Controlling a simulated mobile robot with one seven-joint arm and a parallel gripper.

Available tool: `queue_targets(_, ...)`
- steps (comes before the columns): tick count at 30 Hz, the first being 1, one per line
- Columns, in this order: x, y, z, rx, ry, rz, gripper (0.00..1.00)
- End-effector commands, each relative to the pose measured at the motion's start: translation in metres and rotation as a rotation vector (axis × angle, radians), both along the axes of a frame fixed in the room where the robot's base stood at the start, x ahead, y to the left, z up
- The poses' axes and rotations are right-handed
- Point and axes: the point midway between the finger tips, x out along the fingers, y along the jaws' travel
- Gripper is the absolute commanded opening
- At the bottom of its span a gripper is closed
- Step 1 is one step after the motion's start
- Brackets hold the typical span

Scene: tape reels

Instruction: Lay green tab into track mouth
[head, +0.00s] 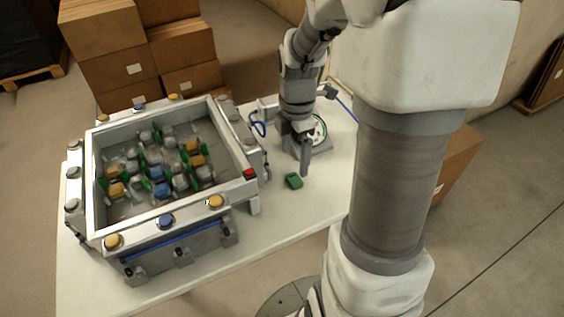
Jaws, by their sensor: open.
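A small green tab (293,181) lies on the white table, to the right of the large grey tray machine. My gripper (303,172) is open and points down just above and behind the tab, apart from it as far as I can tell. I cannot make out the track mouth for certain.
A framed grey tray (92,190) holds several orange, blue, grey and green pieces. A red button (249,173) is on its right corner. The white table (285,235) is clear in front of the tab. Cardboard boxes (104,30) stand behind.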

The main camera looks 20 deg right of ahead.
Motion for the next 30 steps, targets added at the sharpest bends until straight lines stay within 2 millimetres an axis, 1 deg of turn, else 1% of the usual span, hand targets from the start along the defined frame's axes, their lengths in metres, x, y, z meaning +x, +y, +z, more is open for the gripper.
queue_targets(1,0.000,0.000,-0.010,0.001,0.003,0.000,0.90)
queue_targets(3,0.000,0.000,-0.018,0.000,0.002,0.000,0.90)
queue_targets(8,0.000,0.000,-0.026,-0.001,0.000,0.000,0.90)
queue_targets(10,0.000,0.000,-0.033,0.000,0.002,0.000,0.90)
queue_targets(15,0.001,0.001,-0.061,0.000,0.003,0.000,0.90)
queue_targets(18,0.001,0.001,-0.072,0.000,0.002,0.000,0.90)
queue_targets(21,0.001,0.001,-0.076,0.000,0.000,0.000,0.90)
queue_targets(27,0.002,0.001,-0.076,-0.001,-0.001,0.000,0.90)
queue_targets(29,0.002,0.001,-0.076,-0.001,-0.001,0.000,0.81)
queue_targets(30,0.002,0.001,-0.076,-0.001,-0.001,0.000,0.74)
